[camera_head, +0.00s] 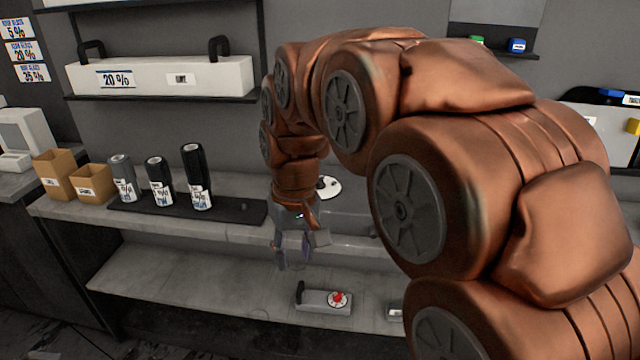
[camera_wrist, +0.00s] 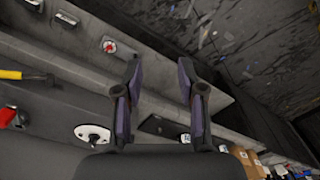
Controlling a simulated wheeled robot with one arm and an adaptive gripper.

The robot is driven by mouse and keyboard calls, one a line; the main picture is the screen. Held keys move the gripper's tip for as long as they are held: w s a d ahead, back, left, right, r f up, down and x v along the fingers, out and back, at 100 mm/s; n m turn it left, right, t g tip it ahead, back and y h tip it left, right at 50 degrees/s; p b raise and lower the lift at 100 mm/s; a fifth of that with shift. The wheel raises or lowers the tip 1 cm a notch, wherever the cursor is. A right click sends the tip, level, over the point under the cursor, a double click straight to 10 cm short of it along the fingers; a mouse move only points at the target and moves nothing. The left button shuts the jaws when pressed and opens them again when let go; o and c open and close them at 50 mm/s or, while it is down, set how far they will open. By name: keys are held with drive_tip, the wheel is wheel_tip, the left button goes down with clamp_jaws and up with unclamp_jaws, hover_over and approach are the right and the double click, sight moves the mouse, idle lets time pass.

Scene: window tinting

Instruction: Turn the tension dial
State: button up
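Two round parts could be the tension dial; no readable label tells which. One is a white disc with a dark centre piece (camera_head: 330,188) on the upper counter, partly behind my arm; it also shows in the wrist view (camera_wrist: 92,133). The other is a red knob on a white round plate (camera_head: 338,299), on a grey box on the lower shelf; it shows in the wrist view (camera_wrist: 109,46). My gripper (camera_head: 293,258) hangs near the counter's front edge, touching neither. In the wrist view my gripper (camera_wrist: 160,68) has its fingers apart with nothing between them.
Dark, grey and black rolls (camera_head: 159,182) stand on a black tray (camera_head: 235,211) on the counter (camera_head: 75,211). Two cardboard boxes (camera_head: 92,184) are left of them. A long white box (camera_head: 150,78) sits on the wall shelf. The lower shelf's left side (camera_head: 190,285) is clear.

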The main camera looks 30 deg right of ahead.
drive_tip(key=w+d+t+b, duration=0.1)
drive_tip(key=w+d+b, duration=0.1)
drive_tip(key=w+d, duration=0.35)
drive_tip(key=w+d+t+b, duration=0.1)
drive_tip(key=w+d+b, duration=0.15)
drive_tip(key=w, duration=0.65)
drive_tip(key=m+t+h+b, duration=0.1)
drive_tip(key=t+b, duration=0.1)
drive_tip(key=b, duration=0.2)
approach(320, 178)
drive_tip(key=f, duration=0.1)
drive_tip(key=x, duration=0.8)
drive_tip(key=shift+w, duration=0.2)
clamp_jaws()
